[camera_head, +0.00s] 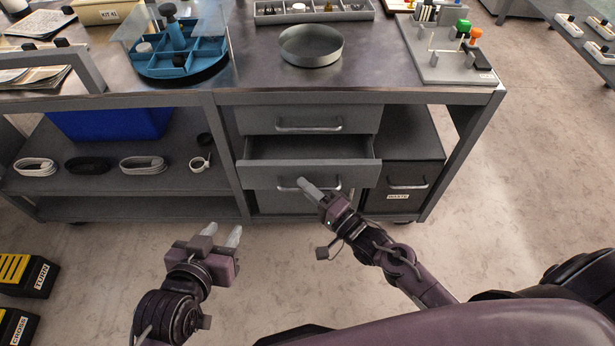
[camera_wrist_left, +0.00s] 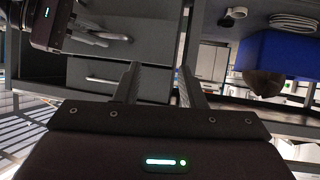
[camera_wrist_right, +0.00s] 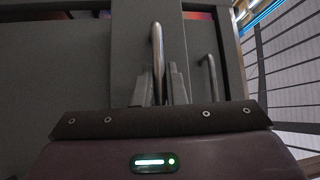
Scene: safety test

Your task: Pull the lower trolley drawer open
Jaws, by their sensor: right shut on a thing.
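The lower trolley drawer (camera_head: 257,176) is grey and stands partly pulled out, with its empty-looking inside (camera_head: 310,148) showing from above. The upper drawer (camera_head: 257,121) above it is shut. My right gripper (camera_head: 309,188) is shut on the lower drawer's bar handle, hiding part of it. In the right wrist view the handle (camera_wrist_right: 157,50) runs down between the fingertips (camera_wrist_right: 161,83). My left gripper (camera_head: 221,236) is open and empty, in front of the trolley and left of the drawer. Its spread fingers (camera_wrist_left: 160,84) also show in the left wrist view.
A waste drawer (camera_head: 405,180) is right of the open drawer. The trolley top (camera_head: 375,75) holds a round metal dish (camera_head: 311,46), a blue divided tray (camera_head: 180,60) and a peg board (camera_head: 445,50). Coiled cables lie on the left shelf (camera_head: 60,145). The floor ahead is clear.

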